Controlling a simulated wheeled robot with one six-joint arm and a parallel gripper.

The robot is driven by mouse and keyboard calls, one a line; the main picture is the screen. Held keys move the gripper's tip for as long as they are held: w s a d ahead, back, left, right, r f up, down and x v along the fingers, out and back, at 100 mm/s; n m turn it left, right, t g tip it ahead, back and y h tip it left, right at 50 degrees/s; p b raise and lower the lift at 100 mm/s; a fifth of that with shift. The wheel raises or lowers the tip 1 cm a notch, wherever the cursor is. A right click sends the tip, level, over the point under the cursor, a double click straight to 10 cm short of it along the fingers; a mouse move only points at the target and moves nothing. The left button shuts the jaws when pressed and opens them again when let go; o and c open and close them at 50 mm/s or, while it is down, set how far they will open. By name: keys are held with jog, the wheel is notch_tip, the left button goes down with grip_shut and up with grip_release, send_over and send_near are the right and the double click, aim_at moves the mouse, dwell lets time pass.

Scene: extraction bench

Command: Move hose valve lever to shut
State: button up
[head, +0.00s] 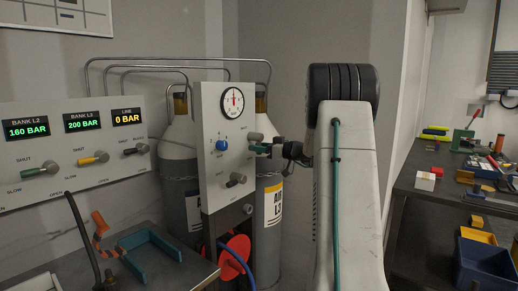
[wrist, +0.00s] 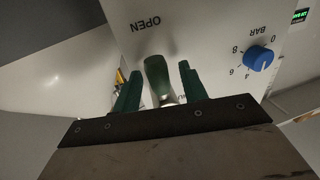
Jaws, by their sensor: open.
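In the wrist view a dark green valve lever (wrist: 157,76) stands out from the white panel (wrist: 205,40). It lies between the two green fingers of my gripper (wrist: 160,88), which is open with a gap visible on either side of the lever. The word OPEN is on the panel above and left of the lever, upside down; part of another label shows near the right finger. In the head view my gripper (head: 268,148) is at the right edge of the gauge panel (head: 212,105), beside its upper lever (head: 254,137). The valve's name cannot be read.
A blue knob (head: 221,146) sits left of my gripper, with a round gauge (head: 232,102) above and another lever (head: 236,180) below. Gas cylinders (head: 272,215) stand behind. A panel with several levers (head: 70,170) is left; a cluttered bench (head: 420,198) is right.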

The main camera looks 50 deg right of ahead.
jog(key=c, duration=0.9)
jog(key=shift+a+m, duration=0.1)
jog(key=shift+m, duration=0.2)
jog(key=m, duration=0.1)
jog(key=a+m, duration=0.1)
jog(key=m, duration=0.1)
jog(key=shift+t, duration=0.4)
jog(key=m, duration=0.3)
jog(key=shift+a+r, duration=0.2)
jog(key=shift+a, duration=0.2)
jog(key=m, duration=0.2)
jog(key=r+m+t+h, duration=0.1)
jog(key=m, duration=0.1)
jog(key=a+m, duration=0.1)
jog(key=m, duration=0.1)
jog(key=shift+s+a+r+h, duration=0.1)
jog(key=shift+r+h, duration=0.05)
jog(key=shift+h, duration=0.15)
jog(key=m, duration=0.2)
jog(key=r+m+h, duration=0.1)
jog(key=m, duration=0.1)
jog(key=shift+a+t, duration=0.2)
jog(key=shift+t, duration=0.2)
jog(key=shift+r+m+h, duration=0.25)
jog(key=shift+m, duration=0.65)
jog(key=shift+r+m+h, duration=0.2)
jog(key=shift+m+h, duration=0.05)
jog(key=shift+m, duration=0.65)
